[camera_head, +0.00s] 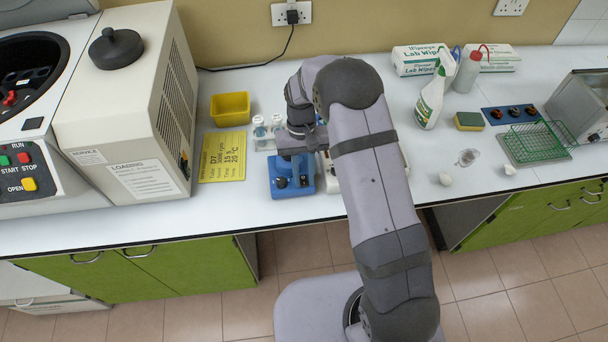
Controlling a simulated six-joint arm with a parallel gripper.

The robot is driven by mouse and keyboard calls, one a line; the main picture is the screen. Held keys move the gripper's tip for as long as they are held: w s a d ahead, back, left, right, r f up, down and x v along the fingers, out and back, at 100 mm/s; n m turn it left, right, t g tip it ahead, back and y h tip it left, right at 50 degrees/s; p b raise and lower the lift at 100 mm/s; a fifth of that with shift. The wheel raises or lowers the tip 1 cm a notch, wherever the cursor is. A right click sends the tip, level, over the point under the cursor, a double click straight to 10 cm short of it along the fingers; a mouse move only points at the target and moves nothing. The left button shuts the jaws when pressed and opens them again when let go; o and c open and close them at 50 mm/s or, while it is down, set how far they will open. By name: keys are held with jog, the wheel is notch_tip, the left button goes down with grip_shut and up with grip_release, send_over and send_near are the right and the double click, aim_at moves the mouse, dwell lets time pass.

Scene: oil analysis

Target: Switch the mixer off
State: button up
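A small blue device (291,186) with a dark knob on its front stands near the counter's front edge, left of my arm; it looks like the mixer. My gripper (294,160) is just above and behind its front, pointing down over it. The gripper and the arm hide the top of the blue device. I cannot tell whether the gripper touches it, or whether the fingers are open or shut. The position of any switch is too small to read.
A white device (330,183) stands right beside the blue one, mostly behind my arm. Small bottles (260,127) stand behind. A yellow card (222,157), a yellow bin (230,109) and a large centrifuge (130,110) are left. A spray bottle (431,101) and green rack (537,142) are right.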

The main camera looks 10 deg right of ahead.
aim_at(303, 177)
jog(key=shift+o, duration=1.1)
jog(key=shift+r, duration=0.1)
jog(key=b+v, duration=0.3)
jog(key=v, duration=0.3)
jog(key=shift+w+r, duration=0.15)
jog(key=shift+r, duration=0.45)
jog(key=s+d+t, duration=0.1)
jog(key=s+d, duration=0.2)
jog(key=s, duration=0.7)
jog(key=s+d+r+t, duration=0.1)
jog(key=s+d, duration=0.3)
jog(key=s, duration=0.7)
jog(key=shift+r+t, duration=0.3)
jog(key=shift+t, duration=0.2)
jog(key=shift+a, duration=0.1)
